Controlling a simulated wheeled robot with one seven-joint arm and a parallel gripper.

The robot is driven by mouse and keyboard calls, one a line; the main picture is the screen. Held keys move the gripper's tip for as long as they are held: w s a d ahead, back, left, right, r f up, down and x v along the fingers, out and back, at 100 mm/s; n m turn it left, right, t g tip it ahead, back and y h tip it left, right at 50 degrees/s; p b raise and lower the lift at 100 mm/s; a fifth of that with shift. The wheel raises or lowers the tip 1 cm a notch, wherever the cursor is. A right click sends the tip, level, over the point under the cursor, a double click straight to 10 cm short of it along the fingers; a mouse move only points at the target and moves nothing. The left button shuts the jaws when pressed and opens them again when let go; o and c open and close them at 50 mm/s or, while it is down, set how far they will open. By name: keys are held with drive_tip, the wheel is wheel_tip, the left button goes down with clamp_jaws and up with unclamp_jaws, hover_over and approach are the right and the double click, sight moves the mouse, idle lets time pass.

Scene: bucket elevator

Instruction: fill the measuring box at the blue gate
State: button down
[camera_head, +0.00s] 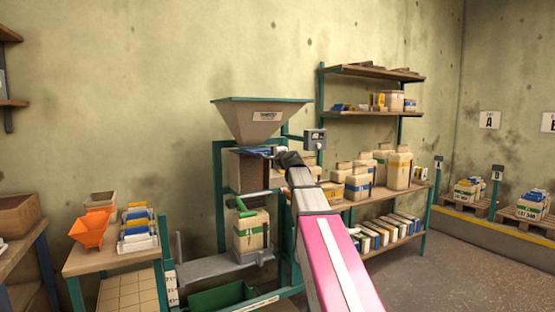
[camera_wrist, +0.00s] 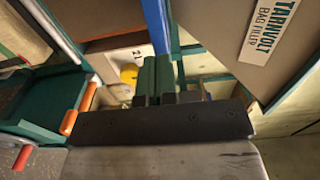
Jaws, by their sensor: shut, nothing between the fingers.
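The measuring box (camera_head: 248,172) is a brown-walled box in the green frame under the grey hopper (camera_head: 258,118). The blue gate (camera_head: 262,151) shows as a thin blue strip between hopper and box; a blue bar (camera_wrist: 155,25) runs beyond my fingertips in the wrist view. My gripper (camera_head: 284,157) is at the right end of the blue strip, with its fingers (camera_wrist: 158,68) together and empty. I cannot tell whether they touch the gate. The inside of the box and its fill level are hidden.
A grey control box (camera_head: 315,140) is right of the hopper. Shelving with containers (camera_head: 399,170) stands right. A small table with an orange funnel (camera_head: 90,230) is left.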

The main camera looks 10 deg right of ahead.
drive_tip(key=shift+w+a, duration=0.2)
drive_tip(key=shift+w, duration=0.45)
drive_tip(key=x, duration=0.5)
drive_tip(key=shift+w+a+r, duration=0.1)
drive_tip(key=shift+w+r, duration=0.05)
drive_tip(key=shift+w, duration=0.2)
drive_tip(key=v, duration=1.4)
drive_tip(key=shift+s, duration=0.3)
